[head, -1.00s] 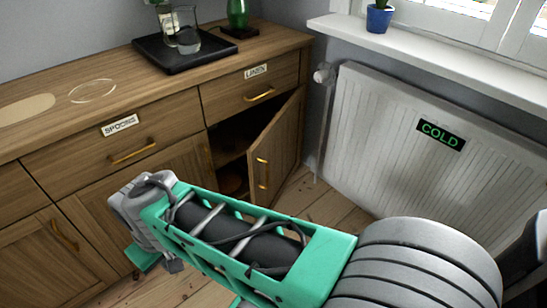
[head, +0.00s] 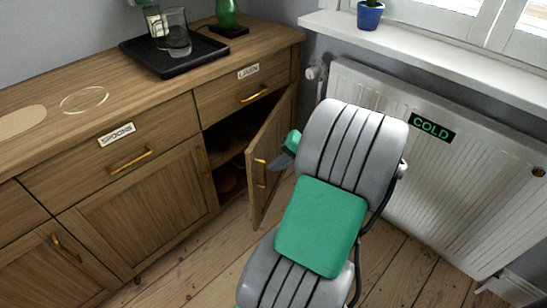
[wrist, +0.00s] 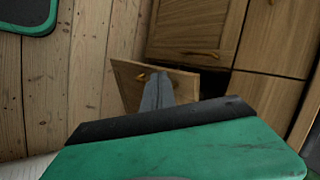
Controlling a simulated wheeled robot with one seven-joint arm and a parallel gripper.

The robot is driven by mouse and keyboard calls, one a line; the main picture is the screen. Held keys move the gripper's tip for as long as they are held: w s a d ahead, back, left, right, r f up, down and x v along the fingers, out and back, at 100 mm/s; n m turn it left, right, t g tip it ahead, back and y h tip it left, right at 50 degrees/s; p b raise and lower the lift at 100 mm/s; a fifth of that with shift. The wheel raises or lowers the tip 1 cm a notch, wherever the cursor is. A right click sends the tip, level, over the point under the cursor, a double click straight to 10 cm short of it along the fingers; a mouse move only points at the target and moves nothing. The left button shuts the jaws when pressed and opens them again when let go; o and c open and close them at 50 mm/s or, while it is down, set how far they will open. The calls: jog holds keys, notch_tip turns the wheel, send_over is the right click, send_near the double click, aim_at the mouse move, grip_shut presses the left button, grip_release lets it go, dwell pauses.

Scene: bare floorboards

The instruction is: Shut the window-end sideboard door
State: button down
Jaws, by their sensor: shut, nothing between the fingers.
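The sideboard door (head: 272,160) at the window end, below the drawer labelled LINEN, stands ajar with a dark gap at its left. Its brass handle (head: 261,178) is near the free edge. The door also shows in the wrist view (wrist: 128,82), angled out from the sideboard front. My gripper (head: 277,164) is shut and empty, its grey fingertips just in front of the door's upper free edge by the handle. In the wrist view the fingers (wrist: 157,92) overlap the door; I cannot tell whether they touch it. My arm hides part of the gripper.
The sideboard (head: 140,190) has other doors and drawers, all shut. A black tray (head: 205,62) with glassware stands on top. A white radiator (head: 460,190) with a COLD sign is at the right, under the window sill (head: 430,55). Bare floorboards (head: 190,270) lie in front.

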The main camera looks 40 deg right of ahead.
jog(key=s+d+m+t, duration=0.2)
jog(key=s+d+m, duration=0.1)
jog(key=s+d, duration=0.35)
jog(key=b, duration=0.6)
send_near(265, 163)
jog(key=x, duration=0.7)
jog(key=shift+s+h, duration=0.25)
jog(key=shift+h, duration=0.05)
